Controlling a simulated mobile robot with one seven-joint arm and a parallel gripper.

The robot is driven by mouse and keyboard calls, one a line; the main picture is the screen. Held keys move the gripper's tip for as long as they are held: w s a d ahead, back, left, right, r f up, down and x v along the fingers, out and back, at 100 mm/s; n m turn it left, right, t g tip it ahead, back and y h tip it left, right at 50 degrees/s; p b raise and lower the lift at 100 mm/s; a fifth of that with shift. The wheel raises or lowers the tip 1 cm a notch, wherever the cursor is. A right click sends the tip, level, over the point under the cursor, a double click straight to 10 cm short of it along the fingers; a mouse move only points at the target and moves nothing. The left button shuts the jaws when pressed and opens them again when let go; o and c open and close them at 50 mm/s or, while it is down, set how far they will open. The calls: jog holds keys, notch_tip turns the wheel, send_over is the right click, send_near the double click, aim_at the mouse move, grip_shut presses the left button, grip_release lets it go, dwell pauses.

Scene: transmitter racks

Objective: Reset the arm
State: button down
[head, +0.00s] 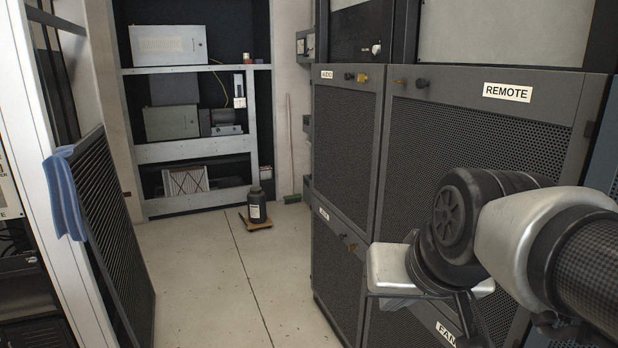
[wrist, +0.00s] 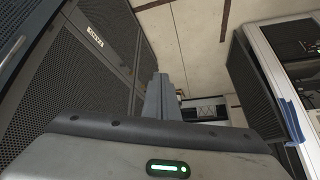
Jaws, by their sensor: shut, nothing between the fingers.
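In the wrist view my gripper (wrist: 160,78) points out along the aisle, its fingers together with nothing between them. In the head view my arm (head: 540,240) reaches in from the lower right and is bent, in front of the dark mesh cabinets. The fingertips are hidden from the head view behind the wrist and hand. The hand is close to the cabinet labelled REMOTE (head: 470,140); I cannot tell whether it touches it.
Mesh cabinet doors line the right side. A mesh door (head: 105,235) stands open at left, with a blue cloth (head: 64,195) near it. A dark jar (head: 257,208) stands on a small wooden dolly (head: 250,226) at the back. A shelf unit (head: 195,152) fills the far wall. The floor between is clear.

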jog(key=s+d+f+g, duration=0.1)
jog(key=s+d+f, duration=0.25)
jog(key=s, duration=0.35)
notch_tip(320, 180, up, 15)
jog(key=a+p, duration=0.1)
jog(key=p, duration=1.4)
jog(key=shift+w+a+h, duration=0.15)
jog(key=shift+w+h, duration=0.2)
jog(key=shift+h, duration=0.05)
